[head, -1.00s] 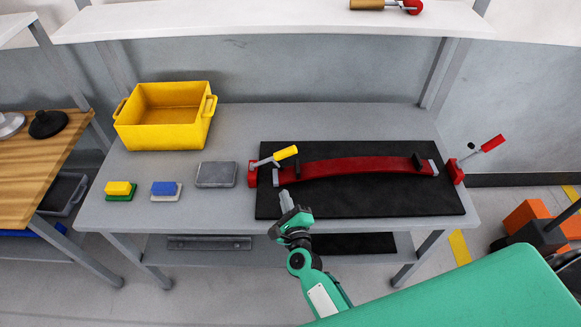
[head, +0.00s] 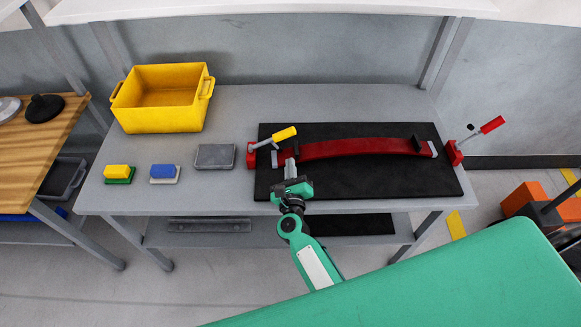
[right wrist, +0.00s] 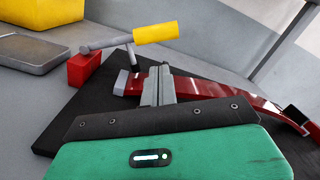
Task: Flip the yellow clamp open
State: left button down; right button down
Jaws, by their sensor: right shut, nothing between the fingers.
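The clamp has a yellow handle (head: 285,133) on a grey lever and a red base (head: 251,158). It stands at the left end of the red curved part (head: 360,147). The lever rises a little to the right, over the end of the part. In the right wrist view the yellow handle (right wrist: 155,32) is above and just beyond the fingertips. My right gripper (head: 291,164) is shut and empty, in front of and below the handle. Its fingers (right wrist: 158,84) overlap the part's left end in the wrist view; I cannot tell if they touch. My left gripper is not in view.
A red-handled clamp (head: 492,125) stands at the part's right end. The black mat (head: 370,185) lies under the part. A shelf (head: 270,12) overhangs behind.

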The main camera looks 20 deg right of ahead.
jog(key=x, duration=0.7)
jog(key=shift+f, duration=0.1)
jog(key=shift+d, duration=0.1)
